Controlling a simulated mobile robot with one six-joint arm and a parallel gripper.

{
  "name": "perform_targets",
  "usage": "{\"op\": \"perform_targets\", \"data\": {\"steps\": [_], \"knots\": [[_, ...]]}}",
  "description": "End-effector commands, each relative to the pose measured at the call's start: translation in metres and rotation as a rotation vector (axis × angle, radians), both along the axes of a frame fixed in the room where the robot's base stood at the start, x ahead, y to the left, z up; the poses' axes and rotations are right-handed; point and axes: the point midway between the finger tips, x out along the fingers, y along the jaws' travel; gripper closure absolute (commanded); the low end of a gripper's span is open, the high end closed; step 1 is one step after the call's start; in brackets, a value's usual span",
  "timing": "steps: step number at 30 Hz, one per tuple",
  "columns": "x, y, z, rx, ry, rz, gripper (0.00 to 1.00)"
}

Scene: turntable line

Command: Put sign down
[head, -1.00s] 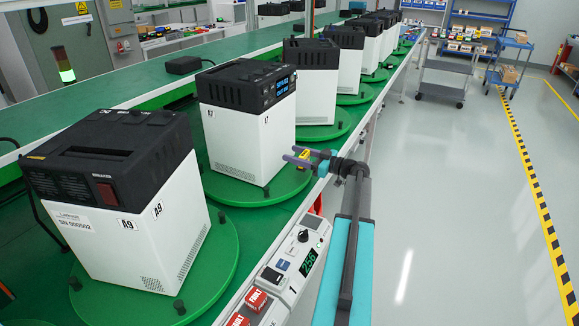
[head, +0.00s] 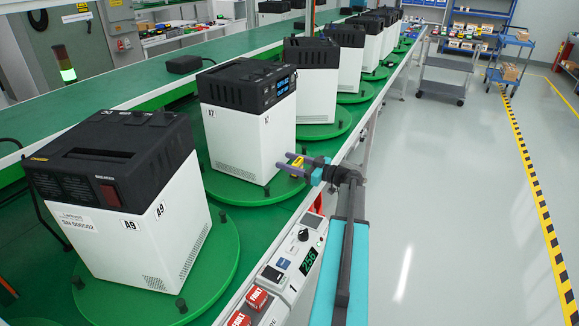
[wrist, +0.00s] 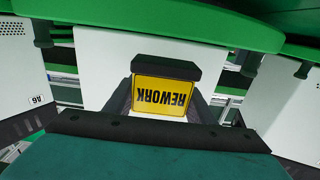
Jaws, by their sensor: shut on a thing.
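The yellow sign (wrist: 163,97) reads REWORK and appears upside down in the wrist view. A dark bar runs along its upper edge there. My gripper (head: 290,159) is shut on the sign, at the near edge of the line, in front of the white device with a black top (head: 247,130). The sign is held off any surface that I can make out. Its lower part is hidden by my gripper in the wrist view.
Device A9 (head: 150,235) stands on a green turntable (head: 225,265) at the left. More devices on turntables recede along the line. A control panel with a display (head: 309,262) and red FAULT buttons is on the near rail. Grey floor (head: 450,220) lies clear on the right.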

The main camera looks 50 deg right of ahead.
Motion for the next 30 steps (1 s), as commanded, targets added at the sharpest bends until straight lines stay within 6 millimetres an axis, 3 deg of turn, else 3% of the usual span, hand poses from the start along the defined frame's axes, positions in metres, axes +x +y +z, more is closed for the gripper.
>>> {"op": "perform_targets", "data": {"steps": [9, 26, 27, 30], "knots": [[0.000, 0.000, -0.021, -0.001, 0.000, 0.000, 0.74], [-0.001, -0.001, -0.025, -0.001, 0.000, -0.001, 0.74], [-0.001, -0.001, -0.025, -0.001, 0.000, -0.001, 0.45], [-0.001, -0.001, -0.024, -0.001, 0.000, -0.001, 0.32]]}}
